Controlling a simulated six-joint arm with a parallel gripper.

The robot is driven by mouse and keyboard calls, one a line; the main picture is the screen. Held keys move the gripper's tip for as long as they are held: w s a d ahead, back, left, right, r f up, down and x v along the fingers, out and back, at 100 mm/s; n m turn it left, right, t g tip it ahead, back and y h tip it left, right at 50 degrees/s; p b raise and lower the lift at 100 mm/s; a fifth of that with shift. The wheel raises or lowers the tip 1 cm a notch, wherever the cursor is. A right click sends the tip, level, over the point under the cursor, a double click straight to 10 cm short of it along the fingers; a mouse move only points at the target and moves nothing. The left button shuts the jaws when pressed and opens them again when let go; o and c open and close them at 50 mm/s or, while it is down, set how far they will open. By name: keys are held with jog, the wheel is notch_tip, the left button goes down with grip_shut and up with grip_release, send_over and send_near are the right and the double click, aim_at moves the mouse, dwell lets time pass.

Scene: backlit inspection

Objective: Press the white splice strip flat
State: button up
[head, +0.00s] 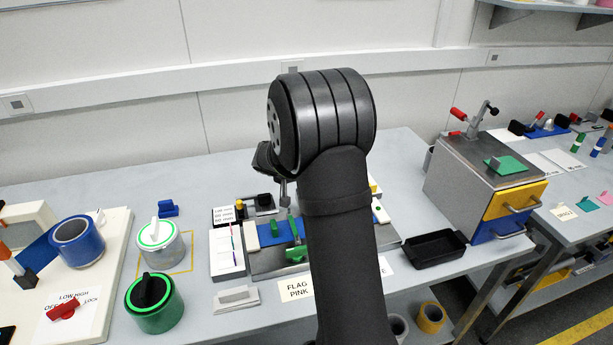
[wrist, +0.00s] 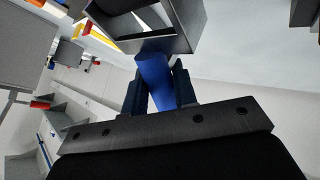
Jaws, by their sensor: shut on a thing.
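My gripper (wrist: 158,88) is shut on the blue handle (wrist: 154,78) of a tool with a dark grey metal frame (wrist: 165,42) beyond the fingertips. In the head view my arm hides most of the gripper and the held tool. A metal plate (head: 262,265) on the bench carries a blue band (head: 272,234), with a white piece (head: 251,236) at its left end. I cannot tell whether this piece is the splice strip. Two green clamp-like parts (head: 296,253) stand on the band beside my arm. The right part of the plate is mostly hidden.
A blue roll (head: 78,243), a clear-sided container with a green rim (head: 158,243) and a green container (head: 153,303) stand left. A black tray (head: 433,249) and a metal drawer cabinet (head: 465,190) stand right. The back of the bench is mostly clear.

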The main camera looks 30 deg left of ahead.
jog(key=shift+s+d, duration=0.15)
jog(key=shift+s+d, duration=0.3)
jog(key=shift+s+d, duration=0.15)
dwell(0.6)
jog(key=shift+s+d, duration=0.25)
jog(key=shift+s+d, duration=0.1)
dwell(0.4)
jog(key=shift+s+d, duration=0.25)
jog(key=shift+s+d, duration=0.1)
jog(key=shift+d, duration=0.05)
dwell(0.3)
jog(key=shift+s+d, duration=0.2)
jog(key=shift+s, duration=0.05)
jog(key=shift+s+d, duration=0.15)
